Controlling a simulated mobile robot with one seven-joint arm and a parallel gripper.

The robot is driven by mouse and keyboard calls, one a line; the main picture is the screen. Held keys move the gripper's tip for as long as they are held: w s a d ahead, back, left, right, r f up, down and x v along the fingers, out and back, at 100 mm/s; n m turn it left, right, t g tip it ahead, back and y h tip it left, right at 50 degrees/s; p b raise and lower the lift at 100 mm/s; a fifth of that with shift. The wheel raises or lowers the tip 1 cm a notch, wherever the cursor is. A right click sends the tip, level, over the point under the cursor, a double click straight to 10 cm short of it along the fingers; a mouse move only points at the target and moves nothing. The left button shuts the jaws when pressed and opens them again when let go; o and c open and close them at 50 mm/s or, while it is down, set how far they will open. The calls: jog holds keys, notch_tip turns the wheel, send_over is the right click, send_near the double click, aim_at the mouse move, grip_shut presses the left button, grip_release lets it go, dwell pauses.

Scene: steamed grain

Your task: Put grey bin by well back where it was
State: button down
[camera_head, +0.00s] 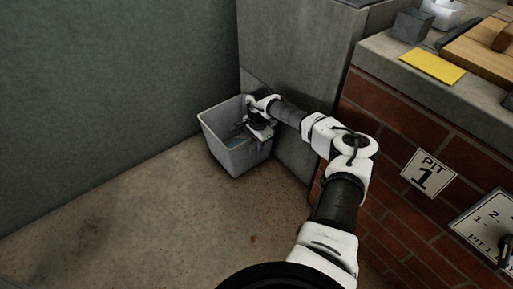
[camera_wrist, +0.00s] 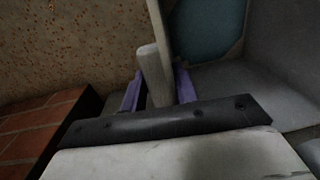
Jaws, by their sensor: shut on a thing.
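The grey bin (camera_head: 240,160) stands on the floor in the corner, upright as far as I can see, between the green wall and a grey block. My gripper (camera_head: 262,132) is at its right side, reaching down over the rim. In the wrist view, my gripper (camera_wrist: 158,82) has its purple fingers on either side of a pale grey piece of the bin's rim or wall (camera_wrist: 154,72), and is shut on it. Something blue (camera_wrist: 206,30) lies inside the bin. The exact contact is partly hidden in the head view.
The tall grey block (camera_head: 290,60) stands close behind and right of the bin. A red brick counter (camera_head: 400,130) with a "PIT 1" sign (camera_head: 428,174) is at right. A yellow cloth or card (camera_head: 432,66) lies on its top. Floor (camera_head: 150,220) at front left is clear.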

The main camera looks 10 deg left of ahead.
jog(key=shift+f, duration=0.75)
jog(key=shift+r, duration=0.15)
jog(key=c, duration=1.1)
grip_release()
jog(key=shift+f, duration=0.2)
jog(key=shift+r, duration=0.1)
